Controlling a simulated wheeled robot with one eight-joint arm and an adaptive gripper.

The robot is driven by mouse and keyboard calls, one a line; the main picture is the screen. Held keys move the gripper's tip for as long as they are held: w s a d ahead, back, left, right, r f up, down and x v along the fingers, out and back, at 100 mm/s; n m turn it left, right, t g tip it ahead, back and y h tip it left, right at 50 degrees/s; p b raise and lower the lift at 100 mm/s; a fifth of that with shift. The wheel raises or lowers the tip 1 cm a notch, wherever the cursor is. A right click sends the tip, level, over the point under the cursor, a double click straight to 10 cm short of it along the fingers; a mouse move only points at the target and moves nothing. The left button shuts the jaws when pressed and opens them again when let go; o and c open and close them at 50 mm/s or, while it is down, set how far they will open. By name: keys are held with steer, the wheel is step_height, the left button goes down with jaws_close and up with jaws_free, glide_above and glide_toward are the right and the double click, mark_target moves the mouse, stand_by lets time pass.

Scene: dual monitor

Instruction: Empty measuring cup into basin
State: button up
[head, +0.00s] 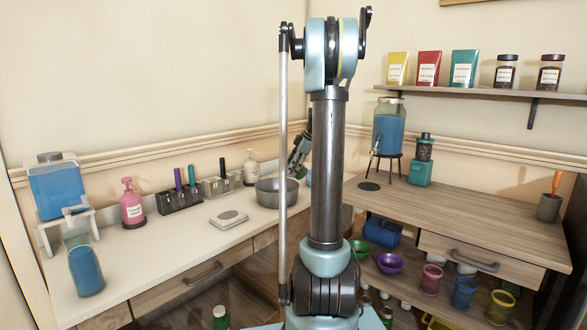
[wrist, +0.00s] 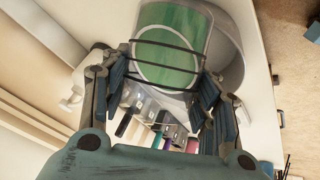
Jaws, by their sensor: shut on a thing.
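My gripper (wrist: 163,82) is shut on a clear measuring cup (wrist: 170,50) with green liquid in it, seen in the wrist view with a finger on each side. In the head view my gripper (head: 300,152) shows only partly beside my arm, and the cup is mostly hidden behind the arm. The grey basin (head: 278,192) stands on the white counter, just left of my arm. In the wrist view the basin (wrist: 235,60) shows behind and right of the cup. I cannot tell how far the cup is tilted or whether it is over the basin.
On the white counter (head: 160,250) stand a blue-filled jug (head: 85,268), a dispenser (head: 56,188), a pink pump bottle (head: 132,205), a marker rack (head: 180,200) and a grey pad (head: 229,218). The wooden desk (head: 460,215) at right has clear room.

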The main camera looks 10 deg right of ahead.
steer(key=shift+a+f+h, duration=0.2)
steer(key=shift+f+h, duration=0.05)
steer(key=shift+h, duration=0.75)
steer(key=shift+r+n+h, duration=0.35)
steer(key=shift+n+h, duration=0.05)
steer(key=shift+h, duration=0.5)
steer(key=shift+a, duration=0.15)
steer(key=shift+a+r+h, duration=0.15)
steer(key=shift+r+h, duration=0.05)
steer(key=shift+h, duration=0.5)
steer(key=shift+a+r+h, duration=0.1)
steer(key=shift+r+h, duration=0.1)
steer(key=shift+h, duration=0.5)
steer(key=shift+n, duration=0.3)
steer(key=shift+a+r+n+t+h, duration=0.15)
steer(key=shift+a+r+h, duration=0.15)
steer(key=shift+h, duration=0.65)
steer(key=shift+a+r+n+t+h, duration=0.15)
steer(key=shift+a+h, duration=0.1)
steer(key=shift+h, duration=0.7)
steer(key=shift+s+a+r+n+h, duration=0.15)
steer(key=shift+a+h, duration=0.1)
steer(key=shift+h, duration=0.4)
steer(key=shift+w+a+n+h, duration=0.15)
steer(key=shift+a+h, duration=0.1)
steer(key=shift+h, duration=0.4)
steer(key=shift+s, duration=0.1)
